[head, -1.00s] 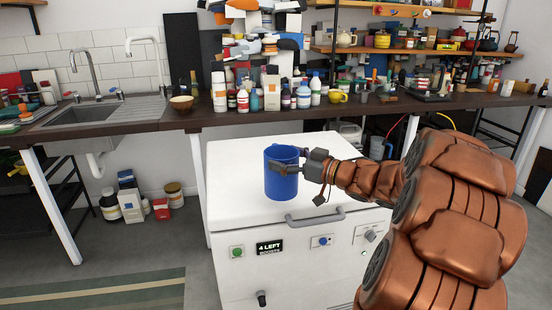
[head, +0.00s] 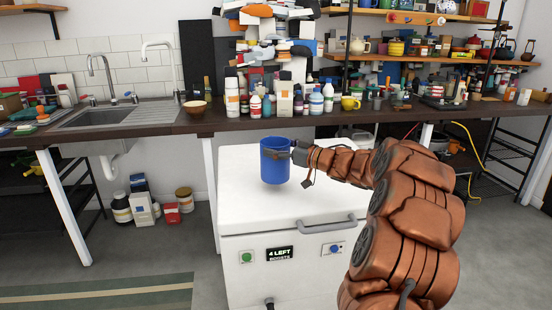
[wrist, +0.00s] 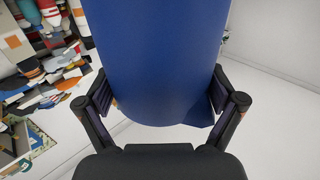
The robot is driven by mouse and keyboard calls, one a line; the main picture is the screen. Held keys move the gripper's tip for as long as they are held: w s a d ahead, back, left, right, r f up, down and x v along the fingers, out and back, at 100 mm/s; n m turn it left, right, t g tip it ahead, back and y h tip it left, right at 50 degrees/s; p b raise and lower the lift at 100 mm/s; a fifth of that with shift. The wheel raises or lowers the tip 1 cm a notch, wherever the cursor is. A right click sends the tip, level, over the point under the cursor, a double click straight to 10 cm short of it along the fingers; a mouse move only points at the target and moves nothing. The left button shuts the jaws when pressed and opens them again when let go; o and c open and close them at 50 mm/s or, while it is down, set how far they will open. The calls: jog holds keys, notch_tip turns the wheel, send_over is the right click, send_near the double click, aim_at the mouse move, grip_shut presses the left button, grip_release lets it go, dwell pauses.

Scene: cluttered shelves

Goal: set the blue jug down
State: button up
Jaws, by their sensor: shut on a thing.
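The blue jug (head: 275,166) is upright over the white top of the machine (head: 236,190), towards its back left. My gripper (head: 290,154) reaches in from the right and is shut on the jug near its upper part. In the wrist view the jug (wrist: 157,65) fills the middle, with a finger of my gripper (wrist: 160,103) against each side. I cannot tell whether the jug's base touches the white top or hangs a little above it.
Behind the machine is a dark counter (head: 330,119) crowded with bottles, with a yellow cup (head: 350,103) and a brown bowl (head: 195,107). The white top is clear around the jug. A handle (head: 327,225) runs along its front edge.

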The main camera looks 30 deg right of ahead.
jog(key=shift+w, duration=0.25)
jog(key=shift+d+f+b, duration=0.1)
jog(key=shift+f+b, duration=0.55)
jog(key=shift+f, duration=1.05)
jog(key=shift+f, duration=0.1)
jog(key=o, duration=1.5)
jog(key=shift+c, duration=0.2)
jog(key=p+v, duration=0.1)
jog(key=v, duration=1.1)
